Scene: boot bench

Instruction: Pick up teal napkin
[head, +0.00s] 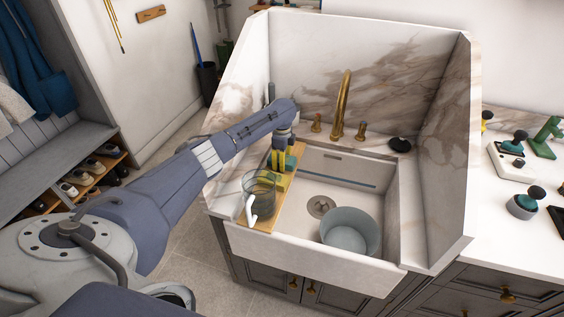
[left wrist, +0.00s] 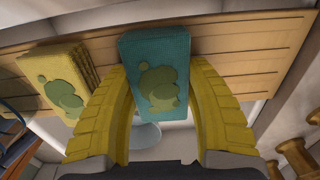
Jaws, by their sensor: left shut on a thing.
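The teal napkin (left wrist: 155,75) is a folded block with a green blob print, between the yellow fingers of my left gripper (left wrist: 160,115) in the left wrist view. The fingers press on its two sides; the gripper is shut on it. In the head view the teal napkin (head: 291,162) shows as a small patch beside my left gripper (head: 279,160), over the wooden board (head: 263,223) that lies along the sink's left side. I cannot tell whether the napkin touches the board. My right gripper is in neither view.
A yellow napkin stack (left wrist: 58,78) lies close beside the teal one on the board. A clear glass vessel (head: 259,184) stands at the board's near end. The sink holds a grey-blue bowl (head: 350,230). A brass faucet (head: 342,105) and high marble walls stand behind.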

